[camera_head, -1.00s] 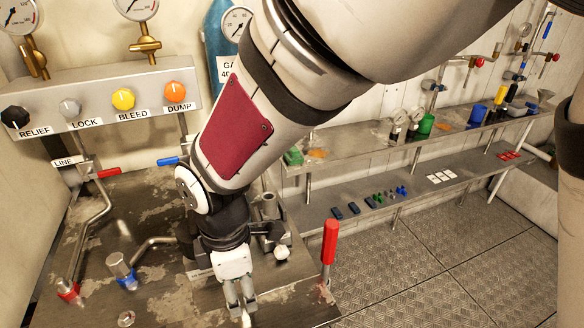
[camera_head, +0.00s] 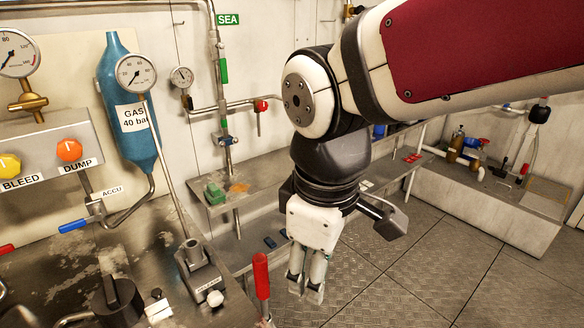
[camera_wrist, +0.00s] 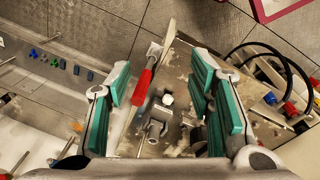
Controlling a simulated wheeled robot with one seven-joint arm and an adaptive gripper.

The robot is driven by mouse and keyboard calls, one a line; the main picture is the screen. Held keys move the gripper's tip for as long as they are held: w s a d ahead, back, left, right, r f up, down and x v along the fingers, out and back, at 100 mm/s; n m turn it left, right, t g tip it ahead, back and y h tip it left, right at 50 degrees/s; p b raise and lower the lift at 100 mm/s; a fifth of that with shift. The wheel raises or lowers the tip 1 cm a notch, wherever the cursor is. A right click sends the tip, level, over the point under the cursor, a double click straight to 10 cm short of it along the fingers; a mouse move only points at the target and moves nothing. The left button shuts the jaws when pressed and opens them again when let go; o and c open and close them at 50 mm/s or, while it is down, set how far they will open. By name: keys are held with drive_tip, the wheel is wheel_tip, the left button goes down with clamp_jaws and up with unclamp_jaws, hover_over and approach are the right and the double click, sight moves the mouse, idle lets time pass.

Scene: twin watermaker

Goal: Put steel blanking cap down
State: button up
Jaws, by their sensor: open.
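My gripper (camera_head: 306,288) hangs with its fingers down, to the right of the steel bench and in front of the lower shelf. In the wrist view my gripper (camera_wrist: 160,85) is open, with its green pads wide apart and nothing held between them. I cannot make out the steel blanking cap for certain in either view. A steel block with an upright post (camera_head: 196,258) stands on the bench, with a white knob (camera_head: 215,298) at its front. The block and post (camera_wrist: 155,128) also show between and beyond the pads in the wrist view.
A red-handled lever (camera_head: 261,276) stands up at the bench's right edge, left of my gripper. The steel bench (camera_head: 70,265) carries a black fitting (camera_head: 118,300). A shelf (camera_head: 262,180) runs along the wall behind. Bare chequered floor (camera_head: 420,265) lies to the right.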

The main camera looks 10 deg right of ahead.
drive_tip(key=s+d+m+t, duration=0.1)
drive_tip(key=s+d+m, duration=0.9)
drive_tip(key=d+m, duration=0.1)
drive_tip(key=shift+d+r, duration=0.3)
drive_tip(key=shift+d, duration=0.05)
